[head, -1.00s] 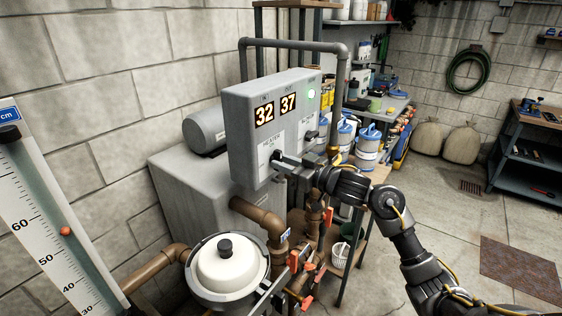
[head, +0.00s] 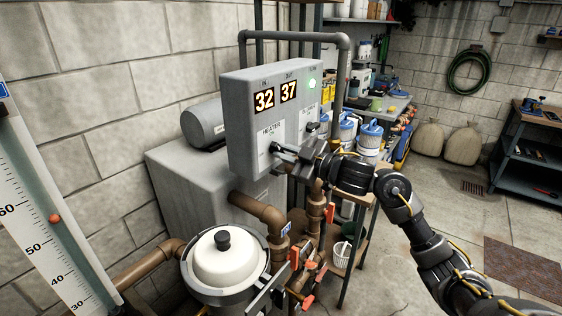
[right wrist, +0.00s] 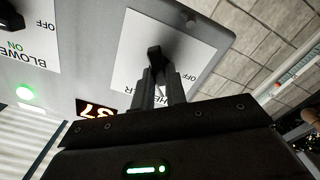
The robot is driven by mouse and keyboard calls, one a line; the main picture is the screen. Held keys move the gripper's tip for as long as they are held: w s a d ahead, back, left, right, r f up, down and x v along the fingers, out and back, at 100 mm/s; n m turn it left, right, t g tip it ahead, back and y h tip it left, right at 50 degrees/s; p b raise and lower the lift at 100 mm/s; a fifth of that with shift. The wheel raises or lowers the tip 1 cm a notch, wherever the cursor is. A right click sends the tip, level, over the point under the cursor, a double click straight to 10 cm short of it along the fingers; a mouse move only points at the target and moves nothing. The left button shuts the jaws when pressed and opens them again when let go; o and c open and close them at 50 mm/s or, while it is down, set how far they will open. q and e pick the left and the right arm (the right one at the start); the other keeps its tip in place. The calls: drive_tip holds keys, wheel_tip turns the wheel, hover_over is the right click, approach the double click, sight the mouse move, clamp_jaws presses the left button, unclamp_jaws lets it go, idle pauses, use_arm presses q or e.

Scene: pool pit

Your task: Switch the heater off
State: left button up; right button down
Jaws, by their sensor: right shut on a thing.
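The grey control box (head: 240,115) shows 32 and 37 in lit digits, with a green light on its front. The heater's white label plate (head: 268,131) is low on the front face. My right gripper (head: 279,150) is at this plate. In the right wrist view, its fingers are shut on the black heater knob (right wrist: 154,55), whose tip shows past them. The plate (right wrist: 190,50) appears upside down there, with "OFF" to the right of the knob. The fingers cover part of the "HEATER" lettering, and no "ON" mark shows there. My left gripper is not in view.
The blower plate with its own black knob (right wrist: 12,15) and a lit green lamp (right wrist: 24,93) is beside the heater plate. Brown pipes (head: 258,212) with red-handled valves and a white-lidded filter (head: 224,258) stand below. A grey pipe (head: 343,80) arches behind the box.

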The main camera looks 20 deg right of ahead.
drive_tip(key=n+b, duration=0.2)
drive_tip(key=n, duration=0.1)
drive_tip(key=n+b, duration=0.2)
drive_tip(key=n, duration=0.1)
drive_tip(key=n+b, duration=0.2)
drive_tip(key=shift+f+n, duration=0.3)
drive_tip(key=shift+n, duration=0.1)
drive_tip(key=shift+r+n+b, duration=0.1)
drive_tip(key=shift+n+b, duration=0.65)
drive_tip(key=shift+n, duration=0.25)
drive_tip(key=shift+r+n, duration=0.1)
drive_tip(key=shift+n, duration=0.2)
drive_tip(key=c, duration=1.3)
unclamp_jaws()
drive_tip(key=shift+r, duration=0.1)
drive_tip(key=v, duration=0.7)
